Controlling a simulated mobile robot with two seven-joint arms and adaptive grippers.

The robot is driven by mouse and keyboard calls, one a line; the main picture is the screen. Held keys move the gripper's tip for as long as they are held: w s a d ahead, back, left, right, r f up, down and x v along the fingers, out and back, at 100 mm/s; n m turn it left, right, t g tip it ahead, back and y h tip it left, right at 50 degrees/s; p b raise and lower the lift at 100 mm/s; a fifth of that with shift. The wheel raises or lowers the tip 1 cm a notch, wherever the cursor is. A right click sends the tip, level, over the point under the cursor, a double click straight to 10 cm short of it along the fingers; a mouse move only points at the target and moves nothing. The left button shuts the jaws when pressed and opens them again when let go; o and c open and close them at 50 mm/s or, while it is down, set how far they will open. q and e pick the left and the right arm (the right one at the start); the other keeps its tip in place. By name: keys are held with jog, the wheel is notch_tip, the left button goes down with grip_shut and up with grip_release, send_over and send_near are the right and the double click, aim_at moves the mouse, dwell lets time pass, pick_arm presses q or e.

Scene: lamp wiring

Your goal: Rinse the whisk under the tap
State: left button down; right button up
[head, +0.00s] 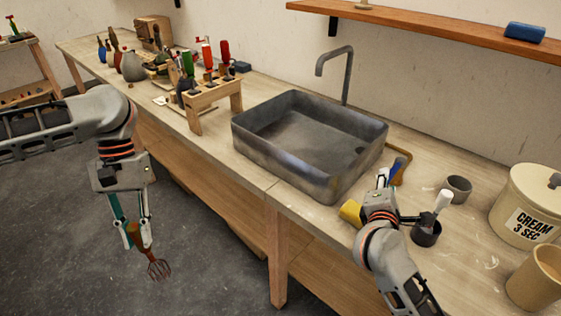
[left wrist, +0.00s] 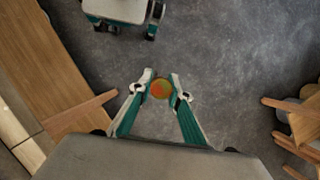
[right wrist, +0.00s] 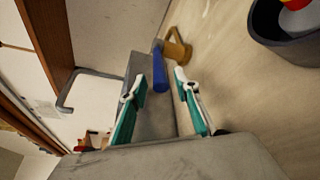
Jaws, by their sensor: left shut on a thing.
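My left gripper (head: 134,228) is shut on the brown handle of a fork-like tool (head: 158,268), which hangs tines down over the floor, left of the bench. In the left wrist view, the round orange and green handle end (left wrist: 161,89) sits between the fingertips. No wire-loop whisk can be made out. The grey tap (head: 346,75) curves over the back of the dark grey sink (head: 245,138). My right gripper (head: 383,183) is open by the sink's right side. In the right wrist view, a blue cylinder (right wrist: 160,70) shows beyond and between its fingers.
A wooden rack (head: 212,100) with coloured-handled tools stands left of the sink. Right of it are a yellow object (head: 350,212), a dark cup (head: 426,235) holding a white-handled tool, a grey cup (head: 459,188) and a cream canister (head: 527,205). A shelf (head: 430,22) hangs above.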

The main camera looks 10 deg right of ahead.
aim_at(393, 171)
jog(key=shift+x, duration=1.6)
grip_shut()
jog(key=shift+s+d+n+t+y+b, duration=0.4)
jog(key=shift+n+y+b, duration=0.1)
jog(key=shift+n+y, duration=0.25)
grip_release()
